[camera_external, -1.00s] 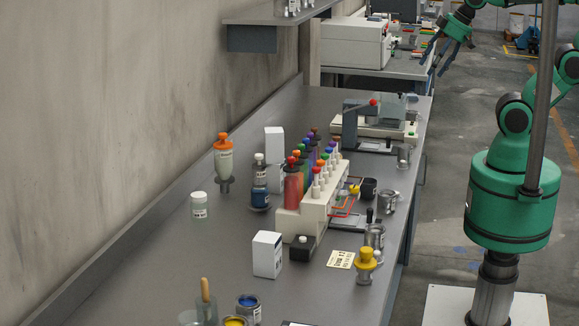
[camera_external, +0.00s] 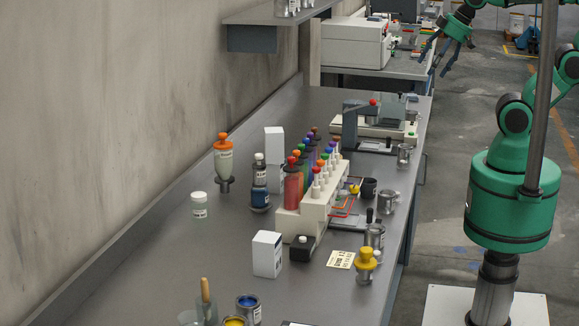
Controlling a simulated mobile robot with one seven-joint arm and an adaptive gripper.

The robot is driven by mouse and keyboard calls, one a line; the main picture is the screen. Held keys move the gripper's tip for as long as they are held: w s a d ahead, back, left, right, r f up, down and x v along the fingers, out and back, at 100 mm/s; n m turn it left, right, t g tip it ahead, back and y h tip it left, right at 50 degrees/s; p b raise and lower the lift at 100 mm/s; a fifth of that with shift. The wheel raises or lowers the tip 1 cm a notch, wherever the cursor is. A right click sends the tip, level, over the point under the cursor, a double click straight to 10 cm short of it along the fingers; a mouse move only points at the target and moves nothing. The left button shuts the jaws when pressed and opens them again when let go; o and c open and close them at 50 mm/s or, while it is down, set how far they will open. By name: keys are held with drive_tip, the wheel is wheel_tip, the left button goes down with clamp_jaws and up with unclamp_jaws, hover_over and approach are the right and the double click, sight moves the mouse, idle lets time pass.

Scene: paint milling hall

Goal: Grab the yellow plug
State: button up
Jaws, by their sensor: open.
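The yellow plug (camera_external: 366,256) stands upright in a small metal cup or holder (camera_external: 363,276) near the right edge of the bench, towards the front. It looks like a stepped cap with a wide lower rim. My gripper (camera_external: 433,67) is at the upper right, far behind the plug and raised beyond the bench's right edge. Its dark fingers are spread and empty, pointing down and to the left. Nothing covers the plug in this view.
A white rack (camera_external: 308,208) with several coloured bottles fills the middle. The bench (camera_external: 335,298) is bare in front of the plug.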

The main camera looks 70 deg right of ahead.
drive_tip(key=shift+w+a, duration=0.1)
drive_tip(key=w+a+f+g, duration=0.1)
drive_tip(key=w+a+f, duration=0.1)
drive_tip(key=w+a, duration=0.6)
drive_tip(key=w+a+f+g+y, duration=0.1)
drive_tip(key=w+a, duration=0.3)
drive_tip(key=a, duration=0.7)
drive_tip(key=w+a+f+g, duration=0.1)
drive_tip(key=w+a+f, duration=0.1)
drive_tip(key=w+a, duration=0.6)
drive_tip(key=s+a+f+g, duration=0.1)
drive_tip(key=s+a+f, duration=0.2)
drive_tip(key=a+f, duration=0.4)
drive_tip(key=s+a+f, duration=0.3)
drive_tip(key=a+f, duration=0.4)
drive_tip(key=a, duration=0.9)
drive_tip(key=s+a+f+g+h+b, duration=0.1)
drive_tip(key=s+a+f, duration=0.2)
drive_tip(key=a+f, duration=0.4)
drive_tip(key=shift+a+f+n+g, duration=0.1)
drive_tip(key=shift+a+n+g, duration=0.05)
drive_tip(key=shift+a, duration=1.05)
drive_tip(key=shift+a+f+n+g, duration=0.1)
drive_tip(key=shift+a+n+g, duration=0.05)
drive_tip(key=shift+a, duration=1)
drive_tip(key=shift+a+f, duration=0.1)
